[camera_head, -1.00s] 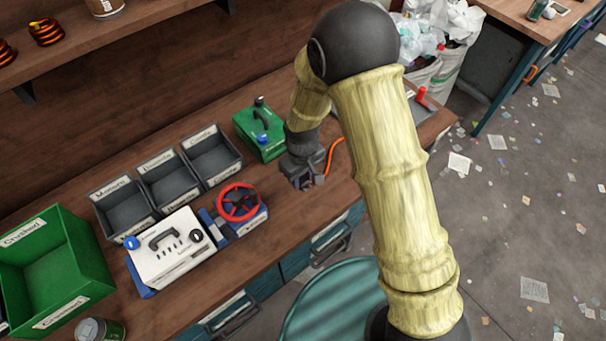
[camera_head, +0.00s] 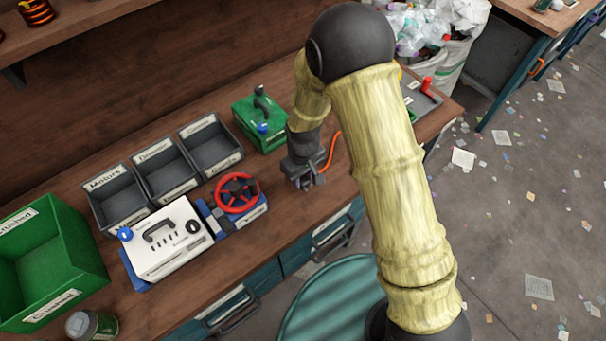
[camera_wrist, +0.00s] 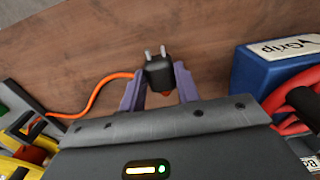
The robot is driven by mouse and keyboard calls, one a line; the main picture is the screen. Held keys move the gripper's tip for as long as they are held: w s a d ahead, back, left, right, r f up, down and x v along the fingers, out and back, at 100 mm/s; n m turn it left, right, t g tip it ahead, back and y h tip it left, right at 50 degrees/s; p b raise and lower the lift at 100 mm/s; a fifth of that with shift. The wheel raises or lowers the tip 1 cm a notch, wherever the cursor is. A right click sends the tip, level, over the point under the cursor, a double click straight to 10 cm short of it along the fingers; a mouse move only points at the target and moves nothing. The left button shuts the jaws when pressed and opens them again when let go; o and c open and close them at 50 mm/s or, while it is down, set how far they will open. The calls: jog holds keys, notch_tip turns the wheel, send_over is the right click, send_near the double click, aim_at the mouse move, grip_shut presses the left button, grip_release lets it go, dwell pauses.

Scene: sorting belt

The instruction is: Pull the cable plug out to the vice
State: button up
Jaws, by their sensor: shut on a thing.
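The black cable plug (camera_wrist: 159,73) with two metal prongs is held between the purple fingers of my gripper (camera_wrist: 160,92) in the wrist view. Its orange cable (camera_wrist: 95,100) runs off to the left, and also shows behind my gripper in the head view (camera_head: 332,150). In the head view my gripper (camera_head: 308,184) is over the bench, to the right of the vice; the plug is mostly hidden there. The vice (camera_head: 236,202) has a blue body and a red wheel. Its blue side, marked "Grip", shows at the right of the wrist view (camera_wrist: 275,68).
A white box (camera_head: 165,240) stands left of the vice. Grey labelled bins (camera_head: 165,172) and a green case (camera_head: 262,122) are behind. A green "Crushed" crate (camera_head: 50,265) stands at far left. Bare bench (camera_head: 290,215) lies between gripper and vice.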

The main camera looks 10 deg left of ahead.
jog(key=shift+f+b, duration=0.65)
jog(key=shift+f, duration=0.5)
jog(key=o, duration=1.1)
jog(key=shift+o, duration=0.2)
notch_tip(320, 180, up, 18)
jog(key=shift+f, duration=0.25)
